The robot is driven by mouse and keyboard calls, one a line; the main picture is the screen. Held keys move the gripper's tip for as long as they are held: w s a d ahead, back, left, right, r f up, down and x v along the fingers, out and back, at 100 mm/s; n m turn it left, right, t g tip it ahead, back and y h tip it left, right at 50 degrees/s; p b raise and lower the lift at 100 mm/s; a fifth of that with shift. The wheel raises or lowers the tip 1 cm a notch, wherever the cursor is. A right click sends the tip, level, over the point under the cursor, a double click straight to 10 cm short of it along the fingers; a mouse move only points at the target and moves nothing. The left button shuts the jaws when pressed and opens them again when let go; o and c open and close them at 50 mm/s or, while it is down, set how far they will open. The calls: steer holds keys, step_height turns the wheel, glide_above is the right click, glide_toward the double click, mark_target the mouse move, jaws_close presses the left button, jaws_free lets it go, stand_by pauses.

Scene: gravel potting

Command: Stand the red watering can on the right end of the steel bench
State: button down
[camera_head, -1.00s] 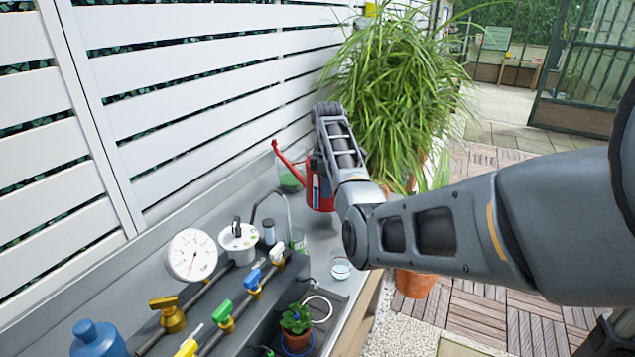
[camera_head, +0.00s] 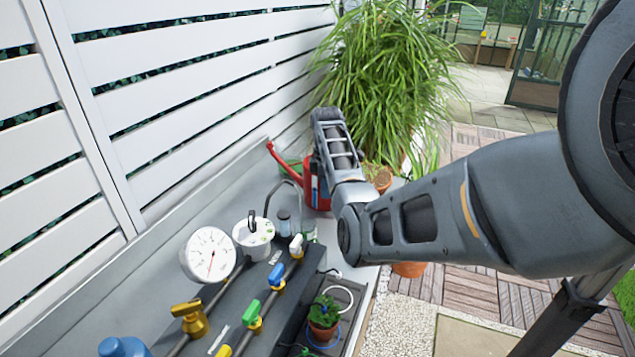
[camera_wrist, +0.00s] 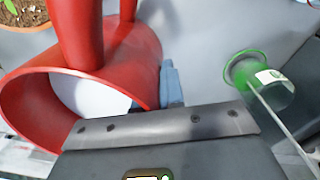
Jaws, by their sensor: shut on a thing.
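The red watering can (camera_head: 317,193) is at the far end of the steel bench (camera_head: 255,192), with its long red spout (camera_head: 284,160) pointing up and left. My arm hides part of it. In the wrist view, the can's open red rim and handle (camera_wrist: 85,30) fill the left side. My gripper (camera_wrist: 172,88) is shut on the can, with a blue-grey finger part against its red side. In the head view the fingers are mostly hidden by my arm. I cannot tell whether the can's base touches the bench.
A green-tinted glass (camera_wrist: 268,80) stands close beside the can. A white-lidded pot (camera_head: 253,236), a round gauge (camera_head: 208,255) and coloured valves (camera_head: 251,312) line the nearer bench. A tall grassy plant (camera_head: 375,85) and a terracotta pot (camera_head: 382,180) are beyond.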

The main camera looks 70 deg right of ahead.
steer(key=shift+d+r, duration=0.15)
steer(key=shift+r, duration=0.1)
steer(key=c, duration=1.7)
jaws_free()
steer(key=shift+f, duration=0.25)
steer(key=o, duration=0.4)
steer(key=shift+o, duration=0.2)
steer(key=r, duration=1)
steer(key=shift+a, duration=0.2)
steer(key=shift+d+r, duration=0.1)
steer(key=shift+r, duration=1)
